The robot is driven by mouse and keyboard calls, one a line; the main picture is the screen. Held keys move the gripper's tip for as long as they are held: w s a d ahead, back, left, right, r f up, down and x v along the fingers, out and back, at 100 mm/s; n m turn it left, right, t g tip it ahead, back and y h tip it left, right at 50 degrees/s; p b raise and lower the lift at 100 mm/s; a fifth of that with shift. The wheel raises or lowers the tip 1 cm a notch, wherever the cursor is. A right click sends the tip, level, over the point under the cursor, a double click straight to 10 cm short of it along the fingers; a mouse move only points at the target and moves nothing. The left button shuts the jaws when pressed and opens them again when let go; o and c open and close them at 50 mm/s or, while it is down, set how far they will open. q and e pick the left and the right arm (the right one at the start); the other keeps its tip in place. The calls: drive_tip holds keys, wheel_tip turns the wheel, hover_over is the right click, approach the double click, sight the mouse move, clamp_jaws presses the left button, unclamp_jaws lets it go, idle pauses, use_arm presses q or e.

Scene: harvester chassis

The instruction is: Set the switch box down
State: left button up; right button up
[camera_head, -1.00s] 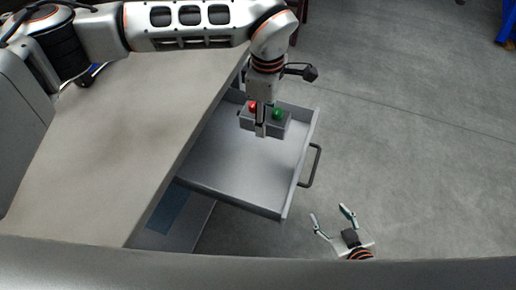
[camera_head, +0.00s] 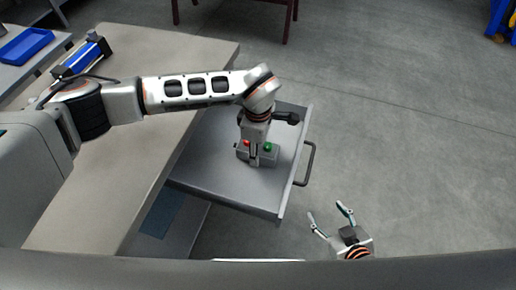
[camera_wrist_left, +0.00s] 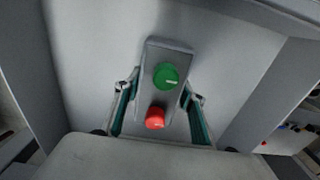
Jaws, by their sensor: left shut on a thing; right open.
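The switch box (camera_head: 258,155) is a small grey box with a red button and a green knob on top. It is in the open drawer (camera_head: 215,184), near the drawer's far end; I cannot tell whether it touches the drawer floor. My left gripper (camera_head: 254,163) is shut on it from above. In the left wrist view the switch box (camera_wrist_left: 167,62) sits between the two teal-padded fingers (camera_wrist_left: 158,113), green knob farther out and red button closer. My right gripper (camera_head: 330,219) is open and empty, low in front of the drawer, over the floor.
The workbench top (camera_head: 130,160) lies left of the drawer and is mostly clear. The drawer handle (camera_head: 308,164) sticks out on the right. A blue tray (camera_head: 26,46) stands on another surface at the far left. The drawer floor around the box is free.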

use_arm(q)
drive_tip(key=shift+r, duration=0.1)
drive_tip(key=o, duration=1.4)
wheel_tip(320, 180, up, 12)
drive_tip(key=p, duration=0.1)
